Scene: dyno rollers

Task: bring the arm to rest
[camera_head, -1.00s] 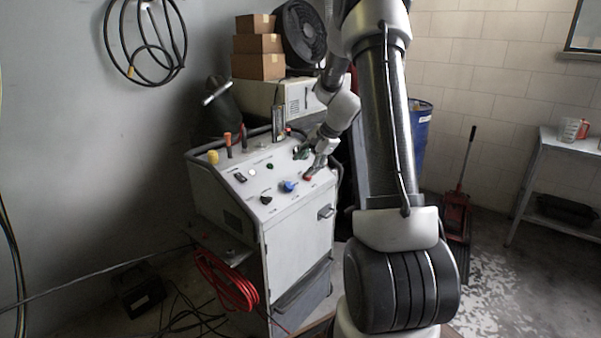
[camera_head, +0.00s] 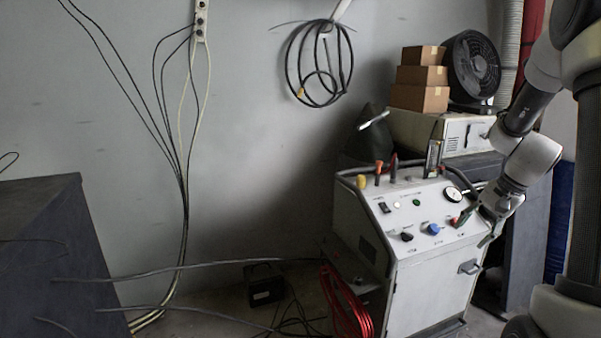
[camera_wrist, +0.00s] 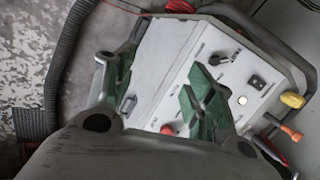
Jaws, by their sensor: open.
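My arm comes in from the right in the head view. My gripper (camera_head: 474,228) is beside the right front edge of the white control cabinet's (camera_head: 430,295) panel, close to a red button (camera_head: 455,221). I cannot tell whether it touches the panel. In the wrist view, my gripper (camera_wrist: 150,95) has its two green-padded fingers wide apart, with nothing held between them. The red button (camera_wrist: 168,129) shows low between them, and a black switch (camera_wrist: 256,82) lies beyond the right finger.
The panel also carries a blue knob (camera_head: 433,229), a gauge (camera_head: 453,194) and upright orange handles (camera_head: 379,170). Boxes (camera_head: 421,98) and a fan (camera_head: 473,66) stand behind. A red cable (camera_head: 345,303) hangs at the cabinet's left. A dark block (camera_head: 45,255) stands at far left.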

